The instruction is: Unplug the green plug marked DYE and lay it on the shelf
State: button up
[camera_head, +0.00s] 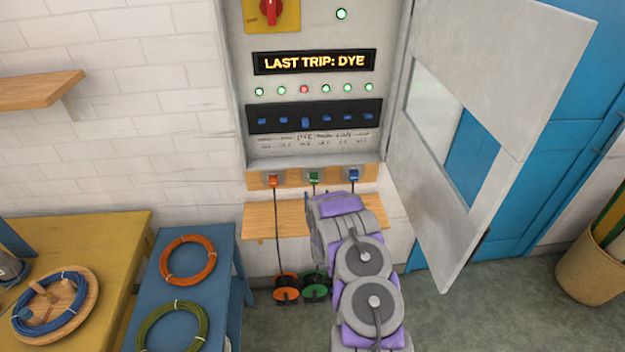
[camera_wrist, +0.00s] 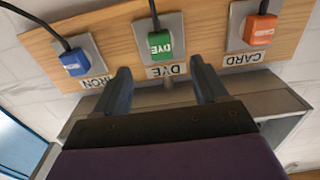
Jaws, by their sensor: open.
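The green plug marked DYE (camera_wrist: 160,46) sits in the middle socket of a wooden strip, its black cord still attached. It also shows in the head view (camera_head: 313,178). My gripper (camera_wrist: 166,82) is open and empty. Its two fingers point toward the strip, one on each side of the DYE label, apart from the plug. In the head view my arm hides the fingertips. The wooden shelf (camera_head: 282,218) is below the strip. My arm covers part of it, and its visible left part is bare.
An orange plug (camera_wrist: 261,28) marked CARD and a blue plug (camera_wrist: 75,63) marked IRON flank the green one. An open cabinet door (camera_head: 440,190) hangs at right. Orange (camera_head: 287,293) and green (camera_head: 316,292) reels are below the shelf. A blue table (camera_head: 222,262) stands at left.

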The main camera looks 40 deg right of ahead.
aim_at(314, 181)
jog(key=shift+b+x, duration=1.8)
jog(key=shift+x, duration=2.7)
jog(key=shift+a, duration=0.1)
jog(key=shift+c, duration=0.2)
grip_shut()
jog(key=shift+s+a, duration=0.1)
jog(key=shift+p+v, duration=1.05)
jog(key=shift+v, duration=1.85)
